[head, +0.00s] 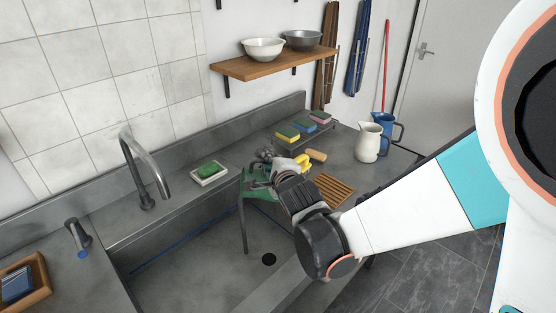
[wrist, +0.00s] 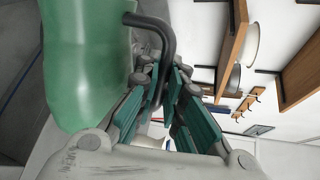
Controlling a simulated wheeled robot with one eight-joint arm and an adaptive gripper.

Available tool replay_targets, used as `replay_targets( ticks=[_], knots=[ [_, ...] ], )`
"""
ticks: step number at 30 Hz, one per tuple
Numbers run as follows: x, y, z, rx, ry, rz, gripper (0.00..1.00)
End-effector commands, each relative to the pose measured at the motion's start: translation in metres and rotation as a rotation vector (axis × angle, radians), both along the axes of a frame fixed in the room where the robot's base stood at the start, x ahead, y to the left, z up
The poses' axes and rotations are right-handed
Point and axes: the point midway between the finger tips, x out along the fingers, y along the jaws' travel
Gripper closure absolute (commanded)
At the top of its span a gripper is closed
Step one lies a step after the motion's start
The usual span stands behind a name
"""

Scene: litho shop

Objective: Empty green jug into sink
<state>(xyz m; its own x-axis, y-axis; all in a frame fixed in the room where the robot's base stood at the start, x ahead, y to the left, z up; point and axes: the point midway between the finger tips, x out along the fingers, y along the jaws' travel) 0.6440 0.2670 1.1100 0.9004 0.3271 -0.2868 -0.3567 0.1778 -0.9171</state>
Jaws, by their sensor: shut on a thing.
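The green jug (wrist: 88,70) fills the left of the wrist view, with its dark handle (wrist: 160,35) curving out to the right. My gripper (wrist: 166,82) is shut on that handle. In the head view, my gripper (head: 280,172) hides most of the jug, and only a piece of green (head: 256,186) shows at its left, by the right side of the sink. I cannot tell the jug's exact tilt or see inside it. The grey sink (head: 208,252) lies below and to the left, with a dark drain hole (head: 269,260).
A curved tap (head: 146,168) rises behind the sink. A green sponge (head: 208,169) lies in a white dish. Several sponges, a wooden rack (head: 334,189), a cream jug (head: 369,143) and a blue jug (head: 391,128) stand right of the sink. A shelf (head: 270,65) holds bowls.

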Motion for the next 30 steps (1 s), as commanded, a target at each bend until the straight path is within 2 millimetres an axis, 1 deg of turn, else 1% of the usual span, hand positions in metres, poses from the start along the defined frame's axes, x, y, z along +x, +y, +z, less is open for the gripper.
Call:
replay_targets(
  ticks=[1,4,22,30],
  knots=[
    [-0.002,0.005,0.002,-0.024,-0.008,0.005,1.0],
    [-0.003,0.011,0.005,-0.077,-0.024,0.003,1.0],
    [-0.017,0.06,0.013,-0.385,-0.111,0.003,1.0],
    [-0.021,0.075,0.016,-0.485,-0.139,0.003,1.0]
  ],
)
